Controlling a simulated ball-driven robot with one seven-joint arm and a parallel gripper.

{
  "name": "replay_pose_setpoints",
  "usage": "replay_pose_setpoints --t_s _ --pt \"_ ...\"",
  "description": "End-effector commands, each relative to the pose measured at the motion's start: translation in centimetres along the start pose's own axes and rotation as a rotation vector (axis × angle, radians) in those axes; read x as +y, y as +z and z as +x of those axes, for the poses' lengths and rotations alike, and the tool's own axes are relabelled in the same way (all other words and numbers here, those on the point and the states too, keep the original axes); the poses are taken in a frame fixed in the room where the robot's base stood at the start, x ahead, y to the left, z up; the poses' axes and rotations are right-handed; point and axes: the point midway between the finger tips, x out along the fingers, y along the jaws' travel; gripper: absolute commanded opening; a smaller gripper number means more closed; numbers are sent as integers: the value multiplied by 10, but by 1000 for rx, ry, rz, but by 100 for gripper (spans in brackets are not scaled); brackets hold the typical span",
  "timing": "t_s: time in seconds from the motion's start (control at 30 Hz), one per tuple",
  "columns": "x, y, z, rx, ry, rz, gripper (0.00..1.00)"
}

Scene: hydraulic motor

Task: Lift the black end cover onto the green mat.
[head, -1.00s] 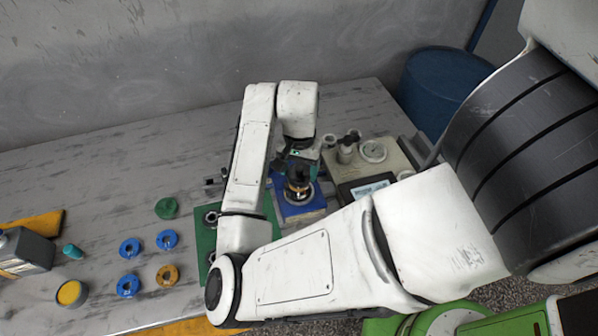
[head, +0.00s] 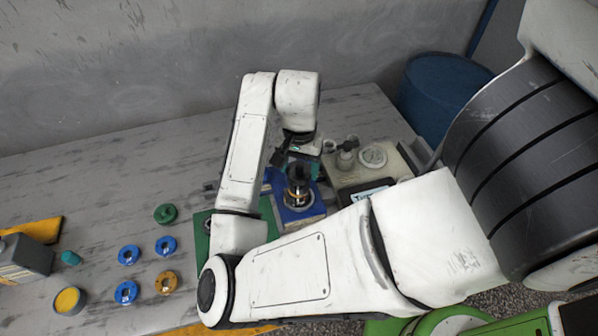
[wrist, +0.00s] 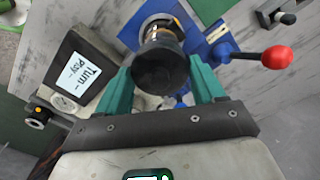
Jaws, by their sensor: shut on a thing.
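The black end cover (wrist: 160,68) sits between the two teal fingers of my gripper (wrist: 162,84) in the wrist view, and the fingers are shut on it. Behind it, brass-coloured and metal parts of the motor show over the blue fixture (head: 304,211). In the head view my gripper (head: 301,164) is at the top of the motor stack (head: 297,190); I cannot tell whether the cover is clear of it. The green mat (head: 268,213) lies left of the fixture, largely hidden by my arm.
A beige unit with a gauge (head: 372,157) and a dark labelled panel stands right of the fixture. A lever with a red knob (wrist: 277,57) sticks out beside the fixture. Blue rings (head: 166,245), an orange ring (head: 166,282) and a green part (head: 165,213) lie to the left.

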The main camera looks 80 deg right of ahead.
Motion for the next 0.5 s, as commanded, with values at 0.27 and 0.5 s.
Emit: replay_pose_setpoints --t_s 0.27,0.5 --pt "24 42 -58 -3 -8 4 25" --pt "52 83 -76 -2 -3 2 25"
